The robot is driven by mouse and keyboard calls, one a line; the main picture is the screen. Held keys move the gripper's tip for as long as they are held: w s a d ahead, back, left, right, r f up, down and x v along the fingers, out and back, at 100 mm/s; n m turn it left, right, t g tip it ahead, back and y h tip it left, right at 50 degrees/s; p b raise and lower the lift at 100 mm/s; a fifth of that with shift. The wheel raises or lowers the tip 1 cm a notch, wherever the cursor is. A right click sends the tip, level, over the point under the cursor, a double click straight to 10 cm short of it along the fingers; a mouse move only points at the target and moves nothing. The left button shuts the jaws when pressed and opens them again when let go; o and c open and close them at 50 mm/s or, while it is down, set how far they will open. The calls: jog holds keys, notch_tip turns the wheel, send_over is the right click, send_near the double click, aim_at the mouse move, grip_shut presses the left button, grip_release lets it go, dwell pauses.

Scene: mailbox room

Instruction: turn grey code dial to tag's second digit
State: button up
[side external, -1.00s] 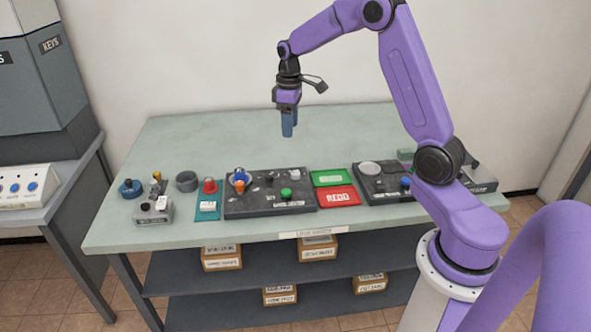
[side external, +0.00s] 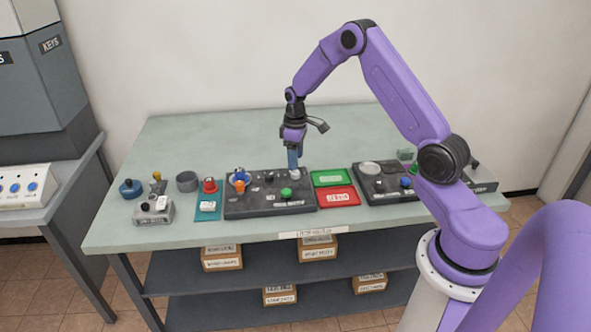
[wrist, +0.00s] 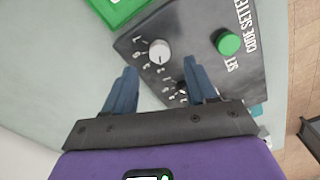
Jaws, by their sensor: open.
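The grey code dial (wrist: 158,52) is a round knob on the dark code setter panel (wrist: 205,20). Small digits ring it; a dark pointer mark on its face points toward the bottom of the wrist view. The digits are too small to read surely. My gripper (wrist: 160,67) is open, its blue fingers on either side of the dial's line in that picture. In the side view my gripper (side external: 295,166) points down just over the panel's back right part, largely hiding the dial. I cannot tell whether the fingers touch it. I cannot make out the tag's digits.
A green button (wrist: 228,43) stands on the same panel, and a second, darker dial lies partly behind my right finger. A green tray (side external: 332,178) and a red tray (side external: 340,197) lie right of the panel. The table's back (side external: 215,140) is clear.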

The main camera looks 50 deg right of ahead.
aim_at(295, 173)
jog(key=shift+f, duration=2.65)
jog(key=c, duration=1.1)
